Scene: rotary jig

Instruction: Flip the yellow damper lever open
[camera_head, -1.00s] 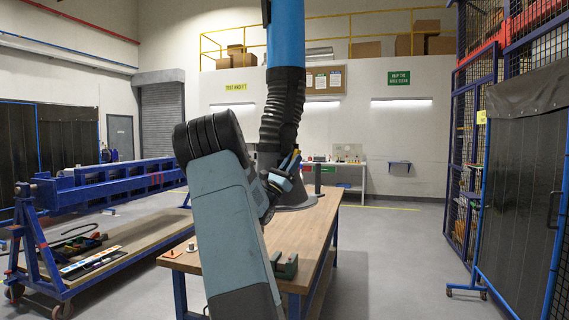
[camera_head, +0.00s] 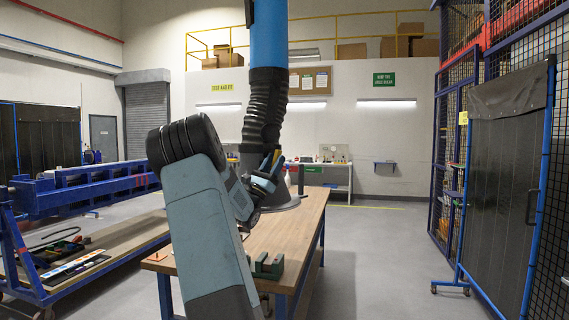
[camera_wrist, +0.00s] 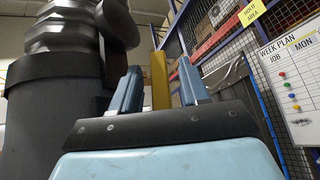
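The yellow lever (camera_wrist: 160,80) shows in the wrist view as an upright yellow bar between my two fingers. In the head view a small yellow part (camera_head: 276,160) shows beside the black ribbed hose, partly hidden by my arm. My gripper (camera_wrist: 157,82) is open, its two blue-grey fingers apart with the yellow bar in the gap. I cannot tell how deep the bar sits between them or whether they touch it. In the head view my gripper (camera_head: 271,168) is small and close to the hose. A dark grey cylinder (camera_wrist: 52,115) stands just left of the fingers.
The black ribbed hose (camera_head: 264,115) hangs from a blue pipe (camera_head: 269,35) to a grey hood on the wooden bench (camera_head: 290,232). Green blocks (camera_head: 268,265) sit on the bench. A blue-framed cart (camera_head: 85,190) is left, a dark screen (camera_head: 507,180) right. Floor right of the bench is clear.

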